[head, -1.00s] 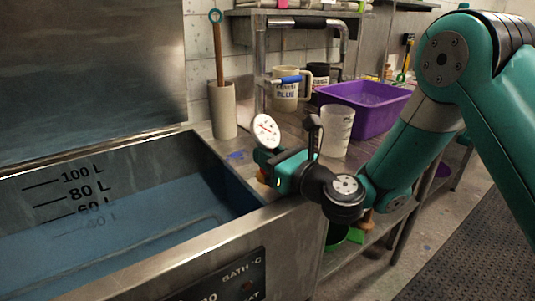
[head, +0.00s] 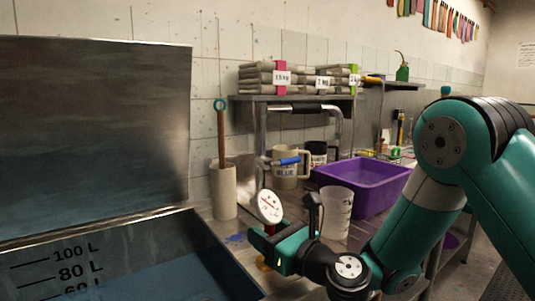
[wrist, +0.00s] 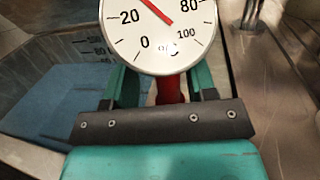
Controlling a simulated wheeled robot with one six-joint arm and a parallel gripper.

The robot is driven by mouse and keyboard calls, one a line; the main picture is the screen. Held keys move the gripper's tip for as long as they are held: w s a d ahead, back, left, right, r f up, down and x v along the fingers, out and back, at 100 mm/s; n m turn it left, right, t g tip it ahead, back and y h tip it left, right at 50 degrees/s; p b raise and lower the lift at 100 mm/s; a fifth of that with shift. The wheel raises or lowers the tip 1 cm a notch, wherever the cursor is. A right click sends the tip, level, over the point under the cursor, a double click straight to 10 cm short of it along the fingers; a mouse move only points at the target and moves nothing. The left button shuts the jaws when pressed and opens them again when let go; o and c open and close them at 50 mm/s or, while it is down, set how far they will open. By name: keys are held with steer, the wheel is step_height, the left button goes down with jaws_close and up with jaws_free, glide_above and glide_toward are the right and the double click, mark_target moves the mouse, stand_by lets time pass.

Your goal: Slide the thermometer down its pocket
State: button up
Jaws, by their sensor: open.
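The thermometer's round white dial (head: 269,206) stands upright at the right rim of the steel bath (head: 130,232). In the wrist view the dial (wrist: 155,35) fills the top centre, and a red stem (wrist: 170,88) shows below it. My gripper (head: 262,240) is open just under the dial. In the wrist view its teal fingers stand either side of the red stem, with the dial above them. A small orange-brown piece (head: 263,264) shows below the gripper at the rim; I cannot tell whether it is the pocket. The lower stem is hidden.
Blue liquid (head: 185,284) lies in the bath, left of my gripper. A translucent jug (head: 337,213) stands close on the right, before a purple tub (head: 365,188).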

step_height(320, 180, up, 18)
steer(key=p, duration=0.9)
steer(key=shift+f, duration=0.2)
steer(key=shift+c, duration=0.4)
